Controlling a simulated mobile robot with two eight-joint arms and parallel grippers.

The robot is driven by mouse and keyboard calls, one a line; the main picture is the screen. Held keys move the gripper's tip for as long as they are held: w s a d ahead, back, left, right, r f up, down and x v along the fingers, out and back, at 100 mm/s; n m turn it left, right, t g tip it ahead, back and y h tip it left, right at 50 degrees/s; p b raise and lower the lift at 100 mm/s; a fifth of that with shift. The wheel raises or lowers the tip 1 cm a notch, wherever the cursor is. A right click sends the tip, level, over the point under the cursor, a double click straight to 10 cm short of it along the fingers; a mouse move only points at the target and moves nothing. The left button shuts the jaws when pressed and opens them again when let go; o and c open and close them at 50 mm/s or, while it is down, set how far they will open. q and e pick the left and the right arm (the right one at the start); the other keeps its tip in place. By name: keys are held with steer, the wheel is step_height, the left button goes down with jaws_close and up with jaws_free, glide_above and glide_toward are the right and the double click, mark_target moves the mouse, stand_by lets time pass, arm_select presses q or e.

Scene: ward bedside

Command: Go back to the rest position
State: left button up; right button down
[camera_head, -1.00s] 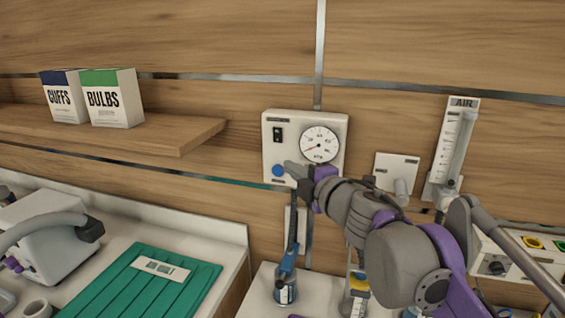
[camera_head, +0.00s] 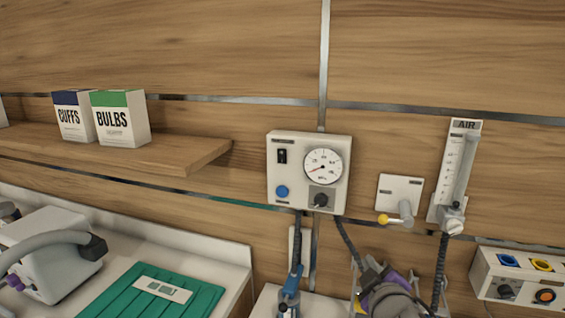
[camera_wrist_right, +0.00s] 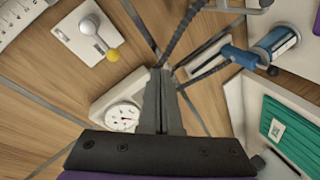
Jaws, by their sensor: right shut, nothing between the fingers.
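My right gripper (camera_head: 372,277) is low in the head view, below the wall panel and apart from it. In the right wrist view its two fingers (camera_wrist_right: 162,80) are pressed together with nothing between them. The white wall panel (camera_head: 309,172) has a round gauge, a black switch, a blue button and a dark knob. The panel also shows behind the fingers in the right wrist view (camera_wrist_right: 112,100). My left gripper is in neither view.
A flowmeter marked AIR (camera_head: 458,170) and a wall outlet with a yellow-tipped lever (camera_head: 398,195) are at right. Dark hoses hang below. A shelf (camera_head: 165,157) holds CUFFS and BULBS boxes. The upper wall is clear.

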steer(key=s+f+m+g+y, duration=0.1)
steer(key=s+f+m+g, duration=0.8)
steer(key=s+f, duration=1.3)
step_height(320, 180, down, 5)
steer(key=shift+s+a+r, duration=0.2)
steer(key=shift+a, duration=0.2)
